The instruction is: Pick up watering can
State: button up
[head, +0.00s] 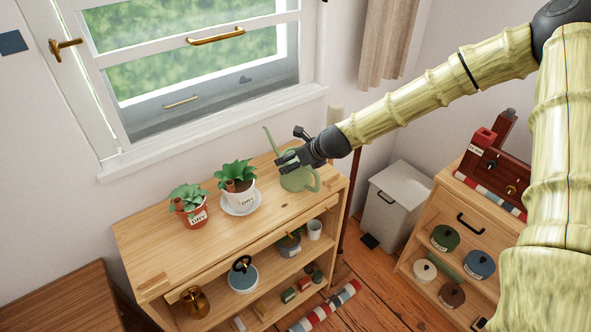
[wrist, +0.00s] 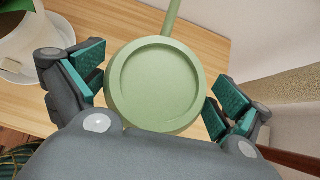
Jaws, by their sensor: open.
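The light green watering can (head: 298,182) stands upright on the right end of the wooden shelf's top (head: 165,245). Its thin spout points up and left, and its handle is on the right. My gripper (head: 287,158) is over the can and hides part of its upper body. In the wrist view the can's round recessed top (wrist: 154,82) lies between the two teal-padded fingers of my gripper (wrist: 157,82). The fingers are open on either side, and a gap shows at the right finger. Whether the left finger touches it I cannot tell.
A white potted plant (head: 238,188) on a saucer stands left of the can, with a terracotta potted plant (head: 190,207) further left. The window (head: 200,60) and wall are behind. A grey bin (head: 397,203) stands right of the shelf. Lower shelves hold pots and small items.

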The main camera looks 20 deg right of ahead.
jog(key=c, duration=1.7)
jog(key=shift+w, duration=0.1)
jog(key=shift+c, duration=0.6)
jog(key=shift+r, duration=0.2)
